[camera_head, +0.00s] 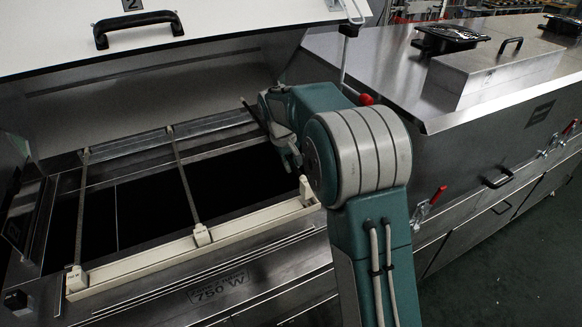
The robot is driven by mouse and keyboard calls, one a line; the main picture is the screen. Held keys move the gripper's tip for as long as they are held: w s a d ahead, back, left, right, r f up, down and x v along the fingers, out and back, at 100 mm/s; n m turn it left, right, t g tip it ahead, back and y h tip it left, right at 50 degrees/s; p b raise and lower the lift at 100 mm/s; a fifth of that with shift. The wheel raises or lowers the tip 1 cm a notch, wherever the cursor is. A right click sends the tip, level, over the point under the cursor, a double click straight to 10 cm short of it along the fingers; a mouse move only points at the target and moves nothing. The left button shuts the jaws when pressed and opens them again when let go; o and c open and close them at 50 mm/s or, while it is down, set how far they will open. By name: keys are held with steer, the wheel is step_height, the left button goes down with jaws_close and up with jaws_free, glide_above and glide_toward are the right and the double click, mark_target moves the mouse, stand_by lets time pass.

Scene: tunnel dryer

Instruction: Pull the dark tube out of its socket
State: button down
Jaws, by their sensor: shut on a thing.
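My gripper (288,150) is over the right part of the open dryer bay, in front of my green and grey arm. It is shut on the dark tube (251,114), a thin dark rod whose far end sticks out to the upper left of my gripper. The rest of the tube is hidden behind my gripper, so I cannot tell whether its near end sits in the socket (305,188) at the right end of the cream front rail (140,262).
Two greyer tubes, at the left (81,210) and middle (185,180), span the bay to the cream rail. A raised white lid (220,22) with a black handle (138,25) stands above. A steel housing (450,150) with red-handled latches lies to the right.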

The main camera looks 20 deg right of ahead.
steer(key=shift+r, duration=1.65)
